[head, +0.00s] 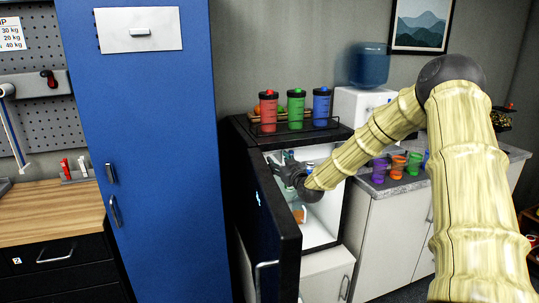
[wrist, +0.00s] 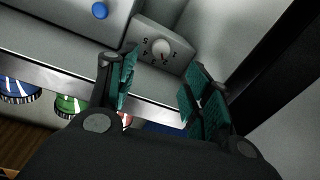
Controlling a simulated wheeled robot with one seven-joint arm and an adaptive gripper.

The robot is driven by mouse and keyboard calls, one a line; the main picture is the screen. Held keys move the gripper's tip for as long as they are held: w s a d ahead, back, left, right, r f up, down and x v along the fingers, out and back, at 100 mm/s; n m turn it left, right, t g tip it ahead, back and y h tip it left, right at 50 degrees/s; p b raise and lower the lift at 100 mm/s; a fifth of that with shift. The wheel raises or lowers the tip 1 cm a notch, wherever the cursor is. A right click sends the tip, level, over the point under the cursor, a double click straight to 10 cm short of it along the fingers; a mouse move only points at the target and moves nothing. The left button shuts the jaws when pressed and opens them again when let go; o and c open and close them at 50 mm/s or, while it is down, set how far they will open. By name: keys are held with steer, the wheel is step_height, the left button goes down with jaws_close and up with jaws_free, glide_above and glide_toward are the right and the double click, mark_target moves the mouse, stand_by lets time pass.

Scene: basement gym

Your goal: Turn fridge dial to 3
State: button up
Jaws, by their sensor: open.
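The small black fridge (head: 274,222) stands with its door open in the head view, and my arm reaches into its white inside. My gripper (head: 290,162) is in the upper part of the compartment. In the wrist view, the round pale dial (wrist: 162,48) sits on a grey housing with numbers around it; 5, 4 and 1 are partly readable. Where its pointer stands is too small to tell surely. My gripper (wrist: 162,78) is open, its teal pads on either side of the line to the dial, with nothing between them. The dial appears apart from the pads. It is hidden in the head view.
A blue round knob or light (wrist: 100,10) is near the housing. Blue and green lidded items (wrist: 70,104) lie past a metal shelf edge. Three shakers (head: 296,106) stand on the fridge top. A tall blue locker (head: 150,160) is on the left, a counter with cups on the right.

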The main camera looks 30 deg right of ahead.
mark_target(269, 153)
steer(key=shift+w+d+p, duration=0.25)
steer(key=shift+w+p, duration=0.05)
steer(key=shift+w, duration=1.25)
steer(key=shift+w+d+p, duration=0.25)
steer(key=shift+w, duration=1.35)
steer(key=shift+w+d+p, duration=0.25)
steer(key=shift+w+p, duration=0.05)
steer(key=shift+w, duration=1.25)
steer(key=c, duration=1)
